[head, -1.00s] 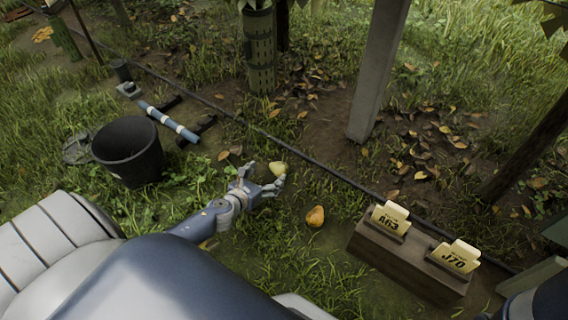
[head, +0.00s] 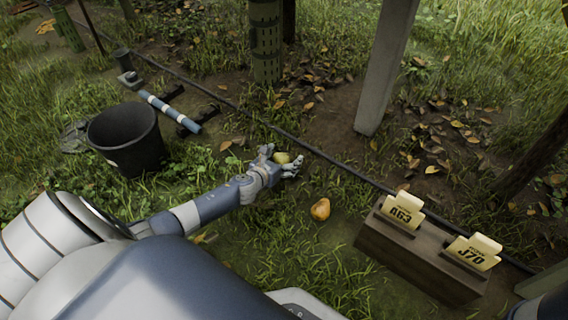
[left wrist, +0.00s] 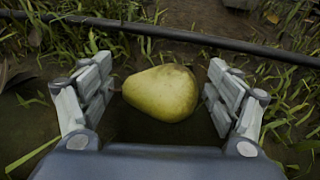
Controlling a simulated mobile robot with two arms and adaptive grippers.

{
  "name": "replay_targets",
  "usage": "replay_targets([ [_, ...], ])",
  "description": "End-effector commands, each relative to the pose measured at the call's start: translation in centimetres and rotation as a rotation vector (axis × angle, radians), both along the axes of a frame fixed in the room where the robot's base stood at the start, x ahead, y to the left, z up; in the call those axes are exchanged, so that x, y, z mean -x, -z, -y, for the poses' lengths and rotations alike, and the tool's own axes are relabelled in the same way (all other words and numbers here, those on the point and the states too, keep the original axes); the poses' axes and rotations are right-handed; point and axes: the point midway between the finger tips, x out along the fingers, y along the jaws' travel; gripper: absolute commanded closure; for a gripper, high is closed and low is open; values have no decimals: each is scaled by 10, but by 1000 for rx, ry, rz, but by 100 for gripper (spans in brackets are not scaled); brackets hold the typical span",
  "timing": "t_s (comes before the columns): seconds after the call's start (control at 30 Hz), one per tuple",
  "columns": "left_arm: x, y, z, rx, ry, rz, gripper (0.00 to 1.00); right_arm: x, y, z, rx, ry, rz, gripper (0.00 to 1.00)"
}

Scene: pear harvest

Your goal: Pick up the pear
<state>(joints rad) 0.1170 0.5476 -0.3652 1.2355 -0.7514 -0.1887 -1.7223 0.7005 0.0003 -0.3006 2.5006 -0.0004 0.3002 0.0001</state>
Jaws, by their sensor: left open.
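A yellow-green pear (left wrist: 162,92) lies on the ground between the two fingers of my left gripper (left wrist: 160,98) in the left wrist view. The fingers are open, with a narrow gap on each side of the pear. In the head view the left gripper (head: 282,166) reaches down at the middle, and the pear (head: 282,157) shows partly behind its fingers. A second, orange-brown pear (head: 320,209) lies on the grass to the right of the gripper. My right gripper is not in view.
A black bucket (head: 126,140) stands on the grass at left. A blue-white tube (head: 170,111) lies beside it. A dark hose (head: 330,158) runs just beyond the pear. A wooden block (head: 420,262) with labelled cards stands at right, near a concrete post (head: 386,65).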

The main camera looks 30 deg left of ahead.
Motion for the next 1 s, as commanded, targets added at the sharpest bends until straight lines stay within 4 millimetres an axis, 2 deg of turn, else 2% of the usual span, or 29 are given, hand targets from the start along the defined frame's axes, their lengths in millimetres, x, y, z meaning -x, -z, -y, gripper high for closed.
replay_targets([
  [0.17, 0, -1, 0, 0, 0, 0, 18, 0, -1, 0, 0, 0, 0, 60],
  [0.27, 0, -1, 0, 0, 0, 0, 36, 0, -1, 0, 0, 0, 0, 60],
  [0.4, 0, -1, 0, 0, 0, 0, 68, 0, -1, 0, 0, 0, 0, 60],
  [0.77, 0, -2, 0, 0, 0, 1, 69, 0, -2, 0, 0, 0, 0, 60],
  [1.0, 0, -15, 0, 0, 0, 1, 69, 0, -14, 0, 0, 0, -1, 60],
])
